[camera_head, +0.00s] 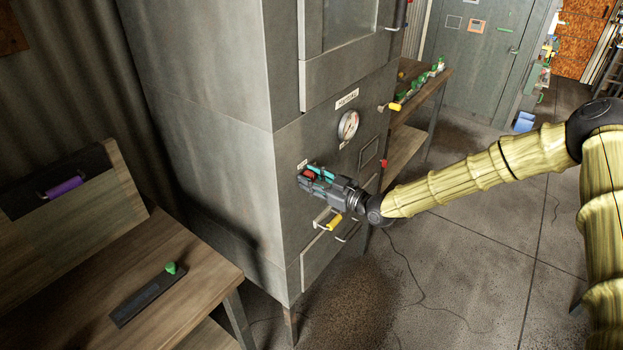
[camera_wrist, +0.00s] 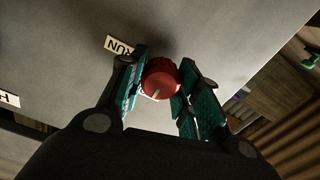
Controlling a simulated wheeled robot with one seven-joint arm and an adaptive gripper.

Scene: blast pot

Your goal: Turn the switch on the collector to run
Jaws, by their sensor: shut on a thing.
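The grey metal collector cabinet (camera_head: 225,150) stands in the middle of the head view. The switch is a round red knob (camera_wrist: 161,78) on its front panel, with a pale pointer line; the red knob also shows in the head view (camera_head: 308,174). A label reading RUN (camera_wrist: 119,44) is beside it in the wrist view. My gripper (camera_wrist: 160,88) has its teal-padded fingers on either side of the knob and is shut on it. In the head view my gripper (camera_head: 318,178) reaches the panel from the right. Part of the knob's rim is hidden by the fingers.
A round gauge (camera_head: 348,125) is above my gripper on the panel, and a yellow handle (camera_head: 334,222) is just below it. A wooden table (camera_head: 190,265) stands at the left.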

